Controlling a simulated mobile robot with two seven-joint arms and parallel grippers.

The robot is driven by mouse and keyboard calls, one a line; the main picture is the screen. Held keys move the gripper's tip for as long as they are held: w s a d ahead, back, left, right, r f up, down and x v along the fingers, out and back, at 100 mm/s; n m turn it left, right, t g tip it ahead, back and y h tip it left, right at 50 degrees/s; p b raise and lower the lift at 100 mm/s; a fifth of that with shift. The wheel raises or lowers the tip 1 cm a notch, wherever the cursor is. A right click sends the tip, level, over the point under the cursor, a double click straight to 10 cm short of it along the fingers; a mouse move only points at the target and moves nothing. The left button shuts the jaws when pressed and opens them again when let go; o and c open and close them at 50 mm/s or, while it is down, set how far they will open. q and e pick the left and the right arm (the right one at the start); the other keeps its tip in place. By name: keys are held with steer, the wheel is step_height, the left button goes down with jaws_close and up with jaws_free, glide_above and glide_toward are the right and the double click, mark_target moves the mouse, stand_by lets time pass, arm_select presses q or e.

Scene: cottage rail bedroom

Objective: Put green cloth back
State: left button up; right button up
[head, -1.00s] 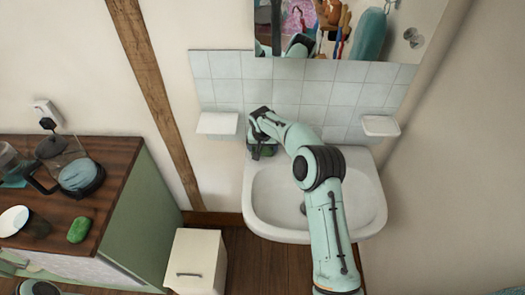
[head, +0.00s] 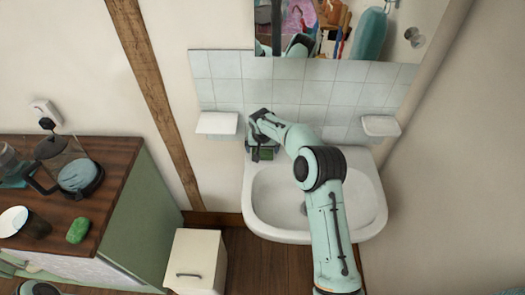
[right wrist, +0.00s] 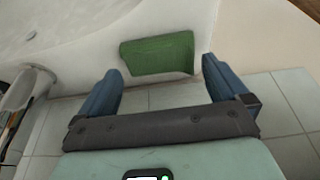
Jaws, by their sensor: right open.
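The green cloth (right wrist: 157,54) lies flat at the back left corner of the white sink in the right wrist view. In the head view a small green patch of it (head: 266,155) shows under my right gripper (head: 262,152). In the right wrist view the two blue fingers of my right gripper (right wrist: 162,68) are spread apart, with the cloth beyond and between their tips. The gripper is open and holds nothing. My left gripper is not in view.
The sink basin (head: 285,215) is empty. Small white shelves (head: 217,123) (head: 381,126) flank the tiles, below a mirror (head: 335,30). On the wooden counter at left are a green sponge-like item (head: 78,230), a coffee pot (head: 62,160) and a cup (head: 24,222). A white cabinet (head: 195,262) stands between.

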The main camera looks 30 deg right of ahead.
steer(key=v, duration=1)
steer(key=shift+s, duration=0.15)
